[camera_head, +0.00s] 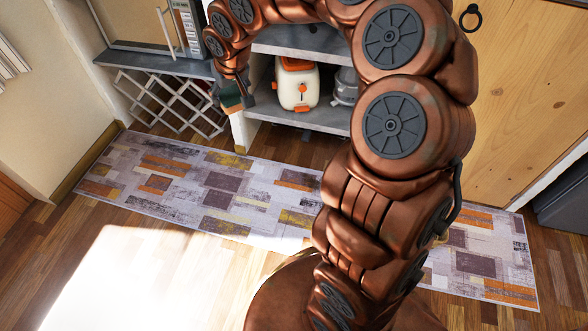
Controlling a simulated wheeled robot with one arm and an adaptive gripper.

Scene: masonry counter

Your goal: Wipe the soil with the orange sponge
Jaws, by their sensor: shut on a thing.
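My gripper (237,92) is at the upper left of the middle, at the lower end of my copper-coloured arm. It is shut on a small block with a green side and a dull orange-brown part, which looks like the sponge (229,88). The sponge is held in front of the counter's edge, near the post between the lattice rack and the open shelves. It is small in view, and the fingers partly hide it. I cannot make out any soil in this view.
A grey counter (150,63) has a white lattice rack (165,98) below it. Shelves hold a white-and-orange appliance (297,86) and a metal pot (345,88). A patterned rug (215,182) covers the floor before them. A wooden door (530,100) stands at right.

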